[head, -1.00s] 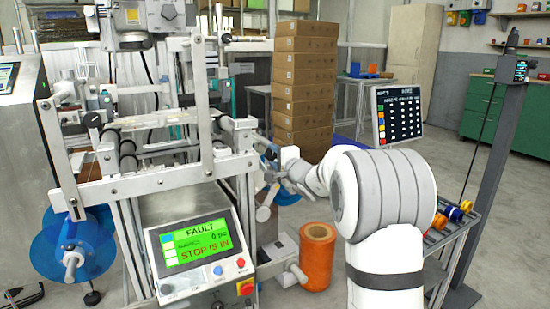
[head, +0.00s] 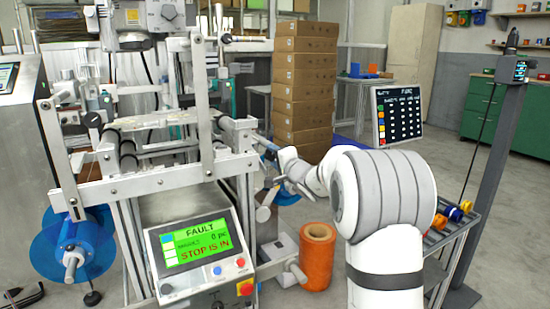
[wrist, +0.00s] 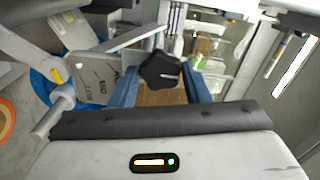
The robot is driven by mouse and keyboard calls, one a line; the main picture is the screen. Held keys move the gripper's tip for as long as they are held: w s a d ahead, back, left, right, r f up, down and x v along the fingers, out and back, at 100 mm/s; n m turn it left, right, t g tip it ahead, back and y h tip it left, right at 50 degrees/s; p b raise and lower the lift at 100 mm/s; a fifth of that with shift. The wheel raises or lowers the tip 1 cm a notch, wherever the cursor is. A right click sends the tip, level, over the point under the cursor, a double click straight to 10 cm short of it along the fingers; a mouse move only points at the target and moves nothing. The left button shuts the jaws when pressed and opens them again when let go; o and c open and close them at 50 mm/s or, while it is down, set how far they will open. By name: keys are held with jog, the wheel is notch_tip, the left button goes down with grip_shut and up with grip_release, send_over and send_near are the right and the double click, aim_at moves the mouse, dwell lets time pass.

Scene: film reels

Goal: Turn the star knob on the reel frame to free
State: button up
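The black star knob (wrist: 160,70) shows in the wrist view, in front of a grey plate (wrist: 98,85) with printed marks on the reel frame. The two blue fingers of my gripper (wrist: 161,80) stand apart, one on each side of the knob's lower part. Whether they touch it, I cannot tell. In the head view my gripper (head: 290,168) is at the right side of the reel frame (head: 165,180). The knob cannot be made out there, and the fingertips are too small to read.
A control panel (head: 200,250) reads FAULT and STOP IS IN. An orange reel (head: 318,255) stands on the floor below my arm. Stacked cartons (head: 304,85) are behind. A cart with coloured spools (head: 455,213) is at the right, beside a display (head: 397,115).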

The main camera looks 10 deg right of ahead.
jog(key=o, duration=0.4)
jog(key=shift+c, duration=0.2)
jog(key=p+v, duration=0.1)
jog(key=v, duration=0.6)
jog(key=shift+s, duration=0.35)
jog(key=shift+d, duration=0.1)
